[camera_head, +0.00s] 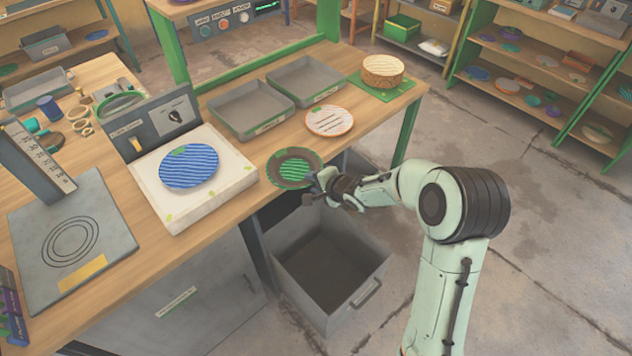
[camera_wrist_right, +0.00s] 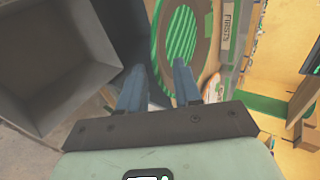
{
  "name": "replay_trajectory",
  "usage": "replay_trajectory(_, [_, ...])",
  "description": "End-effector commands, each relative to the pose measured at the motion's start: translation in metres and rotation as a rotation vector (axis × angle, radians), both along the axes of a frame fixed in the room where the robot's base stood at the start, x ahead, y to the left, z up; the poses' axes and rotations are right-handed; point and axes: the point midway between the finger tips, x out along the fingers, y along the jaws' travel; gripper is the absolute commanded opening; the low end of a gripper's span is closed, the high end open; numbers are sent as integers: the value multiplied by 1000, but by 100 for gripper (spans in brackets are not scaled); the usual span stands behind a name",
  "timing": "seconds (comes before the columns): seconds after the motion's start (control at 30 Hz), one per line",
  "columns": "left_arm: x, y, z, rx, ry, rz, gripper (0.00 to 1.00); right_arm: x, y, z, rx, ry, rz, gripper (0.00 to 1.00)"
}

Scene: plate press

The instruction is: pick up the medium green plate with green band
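A round plate (camera_head: 294,168) with a green striped centre and a dark brown rim lies at the front edge of the wooden table. My right gripper (camera_head: 312,190) is at the plate's near right rim. In the right wrist view, its two fingers (camera_wrist_right: 158,88) stand apart, with the rim of the green plate (camera_wrist_right: 180,45) reaching between them. The right finger overlaps the plate and the left finger is outside it. I cannot tell whether either finger touches the rim. My left gripper is not in view.
A blue striped plate (camera_head: 189,166) rests on a white block (camera_head: 240,180) to the left. An orange-white plate (camera_head: 329,121) lies behind right, near two grey trays (camera_head: 250,108). An open grey bin (camera_head: 372,262) stands below the table edge; it also shows in the wrist view (camera_wrist_right: 100,75).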

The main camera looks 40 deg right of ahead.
Motion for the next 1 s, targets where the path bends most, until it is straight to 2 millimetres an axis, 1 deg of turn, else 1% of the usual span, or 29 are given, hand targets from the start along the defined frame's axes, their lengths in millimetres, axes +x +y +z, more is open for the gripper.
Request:
replay_trajectory(0.23, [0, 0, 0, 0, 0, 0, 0, 0, 0, 1, -1, -1, -1, 32])
replay_trajectory(0.37, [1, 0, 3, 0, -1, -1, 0, -6, -1, 6, 0, -1, -2, 32])
replay_trajectory(0.47, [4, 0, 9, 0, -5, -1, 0, -18, -2, 17, -1, -2, -3, 32])
replay_trajectory(0.7, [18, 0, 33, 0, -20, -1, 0, -61, -2, 52, -2, -5, -4, 32])
replay_trajectory(0.8, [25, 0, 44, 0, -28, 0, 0, -77, -1, 65, -1, -4, -3, 32])
replay_trajectory(0.9, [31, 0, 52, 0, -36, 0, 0, -90, -2, 74, -1, -5, -4, 32])
replay_trajectory(1.0, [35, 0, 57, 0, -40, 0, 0, -100, -1, 79, -1, -3, -2, 32])
